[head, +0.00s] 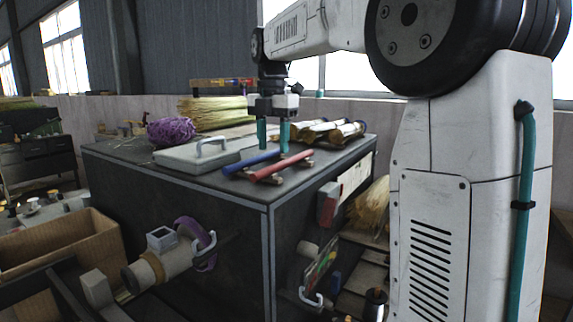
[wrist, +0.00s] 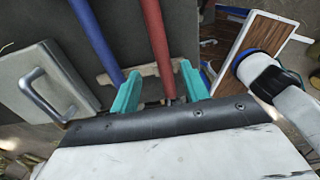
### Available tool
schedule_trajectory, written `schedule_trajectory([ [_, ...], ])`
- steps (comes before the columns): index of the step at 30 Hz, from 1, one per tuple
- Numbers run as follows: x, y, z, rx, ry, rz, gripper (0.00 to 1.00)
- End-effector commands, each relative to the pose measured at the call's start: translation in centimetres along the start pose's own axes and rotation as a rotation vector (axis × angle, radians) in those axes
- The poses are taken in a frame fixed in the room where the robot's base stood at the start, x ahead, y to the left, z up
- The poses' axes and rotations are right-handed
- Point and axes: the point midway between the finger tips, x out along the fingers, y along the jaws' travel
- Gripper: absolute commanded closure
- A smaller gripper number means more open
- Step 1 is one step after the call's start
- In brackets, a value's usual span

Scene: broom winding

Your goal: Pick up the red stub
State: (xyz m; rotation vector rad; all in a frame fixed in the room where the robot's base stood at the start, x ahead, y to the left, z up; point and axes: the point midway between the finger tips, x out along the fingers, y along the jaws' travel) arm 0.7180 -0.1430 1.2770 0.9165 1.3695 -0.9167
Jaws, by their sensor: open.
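The red stub (head: 283,166) is a smooth red rod lying on small wooden rests near the front edge of the dark bench top. In the wrist view the red stub (wrist: 158,40) runs up the picture between my gripper's two teal fingers. My gripper (head: 273,143) points down at the stubs, open and empty. In the wrist view my gripper (wrist: 160,72) has one finger on each side of the red stub, with gaps showing. Whether the fingertips reach down to its height is hard to tell. A blue stub (head: 251,163) lies to its left, outside the left finger in the wrist view (wrist: 97,42).
A grey lidded case (head: 185,157) with a metal handle lies left of the stubs. Purple twine (head: 171,131), straw bundles (head: 218,112) and wrapped broom heads (head: 345,134) stand behind. A holder with a roll (head: 150,272) sticks out from the bench's front.

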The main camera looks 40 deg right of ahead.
Motion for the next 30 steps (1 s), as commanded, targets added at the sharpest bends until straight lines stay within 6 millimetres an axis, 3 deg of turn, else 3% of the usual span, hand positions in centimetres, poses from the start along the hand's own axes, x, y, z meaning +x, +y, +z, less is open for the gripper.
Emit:
schedule_trajectory([
  [9, 4.4, -0.4, -0.2, 0.001, 0.001, -0.001, 0.54],
  [18, 5.0, -0.3, -0.2, 0.002, 0.000, 0.001, 0.54],
  [19, 5.0, -0.3, -0.2, 0.002, 0.000, 0.000, 0.57],
  [24, 5.0, -0.3, -0.2, 0.002, 0.000, 0.000, 1.00],
  [30, 5.0, -0.3, -0.2, 0.002, 0.000, 0.000, 1.00],
])
